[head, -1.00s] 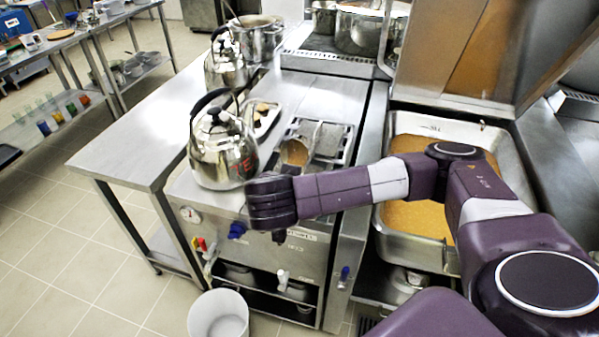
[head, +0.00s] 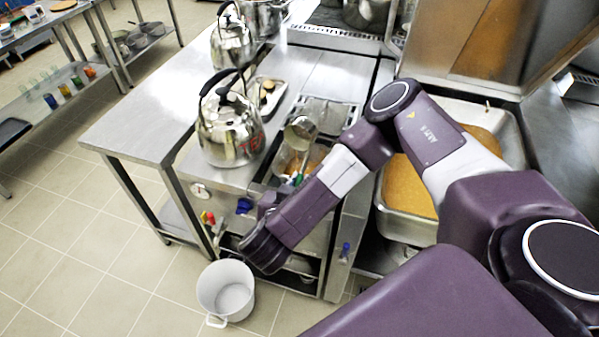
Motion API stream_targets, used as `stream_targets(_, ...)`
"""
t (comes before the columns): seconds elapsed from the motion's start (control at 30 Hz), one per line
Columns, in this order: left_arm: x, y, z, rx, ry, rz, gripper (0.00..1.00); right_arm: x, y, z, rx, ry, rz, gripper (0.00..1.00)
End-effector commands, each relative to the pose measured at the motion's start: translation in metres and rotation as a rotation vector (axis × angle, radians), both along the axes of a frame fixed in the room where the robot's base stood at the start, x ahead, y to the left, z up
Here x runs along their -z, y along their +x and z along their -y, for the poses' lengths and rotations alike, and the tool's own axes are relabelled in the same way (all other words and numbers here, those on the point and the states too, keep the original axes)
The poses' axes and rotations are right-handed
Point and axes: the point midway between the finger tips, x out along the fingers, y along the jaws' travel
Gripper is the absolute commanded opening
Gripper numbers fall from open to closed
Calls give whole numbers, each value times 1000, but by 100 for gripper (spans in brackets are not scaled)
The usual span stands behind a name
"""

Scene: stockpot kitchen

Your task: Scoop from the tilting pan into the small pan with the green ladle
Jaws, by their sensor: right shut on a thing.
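The tilting pan (head: 408,228) is the large steel basin at the right, holding orange-brown food. My right arm crosses in front of it. A small pan (head: 283,160) with some orange food sits in the counter's top, left of my forearm. The green ladle (head: 301,131) has its metal bowl raised over this pan's far side. Its green handle runs down toward my right gripper (head: 285,190), which is shut on it; my arm partly hides the fingers. My left gripper is out of view.
A white pot (head: 226,290) stands on the floor below. A tray (head: 268,97) lies behind. The left counter (head: 140,115) is clear.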

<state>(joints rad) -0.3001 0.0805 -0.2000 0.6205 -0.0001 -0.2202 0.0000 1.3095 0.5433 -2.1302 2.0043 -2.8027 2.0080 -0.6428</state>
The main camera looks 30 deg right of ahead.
Motion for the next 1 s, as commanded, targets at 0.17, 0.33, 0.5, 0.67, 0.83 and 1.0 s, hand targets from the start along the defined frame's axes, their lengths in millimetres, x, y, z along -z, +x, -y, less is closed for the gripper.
stream_targets(0.17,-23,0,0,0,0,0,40,4,-1,-3,3,-51,22,0)
stream_targets(0.33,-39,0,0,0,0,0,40,10,-3,-5,0,-95,52,0)
stream_targets(0.5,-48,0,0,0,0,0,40,23,-3,-7,-2,-157,90,0)
stream_targets(0.67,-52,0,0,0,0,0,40,37,-3,-7,-3,-224,132,0)
stream_targets(0.83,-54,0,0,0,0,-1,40,47,-3,-7,-1,-288,175,0)
stream_targets(1.0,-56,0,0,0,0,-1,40,56,-4,-6,0,-334,200,0)
